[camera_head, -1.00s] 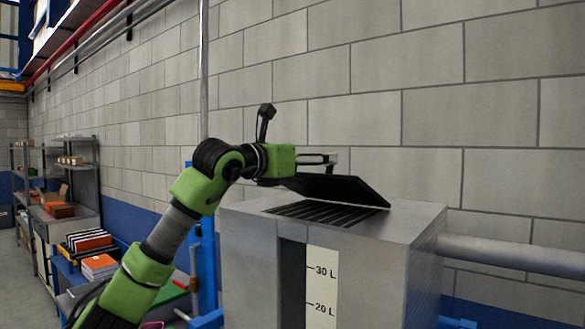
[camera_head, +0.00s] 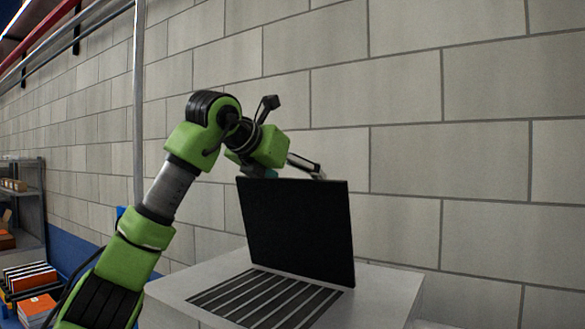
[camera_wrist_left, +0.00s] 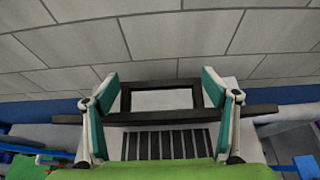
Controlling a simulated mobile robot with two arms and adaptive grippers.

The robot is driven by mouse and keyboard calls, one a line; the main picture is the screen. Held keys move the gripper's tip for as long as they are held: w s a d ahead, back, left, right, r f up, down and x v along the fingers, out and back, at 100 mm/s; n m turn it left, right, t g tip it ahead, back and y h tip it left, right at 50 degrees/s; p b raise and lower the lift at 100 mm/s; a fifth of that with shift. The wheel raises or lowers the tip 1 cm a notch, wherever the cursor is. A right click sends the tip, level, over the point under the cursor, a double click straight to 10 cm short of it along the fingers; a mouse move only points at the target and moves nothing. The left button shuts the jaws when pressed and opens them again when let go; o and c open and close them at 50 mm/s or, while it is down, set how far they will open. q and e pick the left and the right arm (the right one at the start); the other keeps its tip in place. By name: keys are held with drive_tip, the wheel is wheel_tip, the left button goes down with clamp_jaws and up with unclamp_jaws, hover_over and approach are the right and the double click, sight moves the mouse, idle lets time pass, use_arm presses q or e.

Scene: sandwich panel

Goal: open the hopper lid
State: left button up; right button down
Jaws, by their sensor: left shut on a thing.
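The black hopper lid (camera_head: 297,232) stands steeply raised at the back of the grey hopper (camera_head: 390,290), its flat face towards the head camera. The slotted grate (camera_head: 265,298) in the hopper top is uncovered in front of it. My left gripper (camera_head: 306,167) is behind the lid's upper edge, where the lid partly hides it. In the left wrist view, the lid shows nearly edge-on as a dark bar (camera_wrist_left: 262,110). The teal-padded fingers of my left gripper (camera_wrist_left: 160,78) are shut on the lid's dark frame-like handle (camera_wrist_left: 160,84). My right gripper is in neither view.
A block wall (camera_head: 440,130) rises close behind the hopper. A vertical pipe (camera_head: 139,110) runs up the wall left of my arm. Shelving (camera_head: 25,210) and stacked orange and white items (camera_head: 32,290) are at the far left.

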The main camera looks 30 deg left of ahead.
use_arm(q)
drive_tip(key=shift+w+r+g+p, duration=0.3)
drive_tip(key=shift+w+r, duration=0.05)
drive_tip(key=shift+w, duration=0.45)
drive_tip(key=shift+w+g, duration=0.2)
drive_tip(key=shift+g, duration=0.1)
drive_tip(key=shift+f, duration=0.1)
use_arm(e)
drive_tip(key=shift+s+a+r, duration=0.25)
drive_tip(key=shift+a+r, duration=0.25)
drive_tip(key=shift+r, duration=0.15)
use_arm(q)
drive_tip(key=o, duration=1.6)
drive_tip(key=shift+s, duration=0.25)
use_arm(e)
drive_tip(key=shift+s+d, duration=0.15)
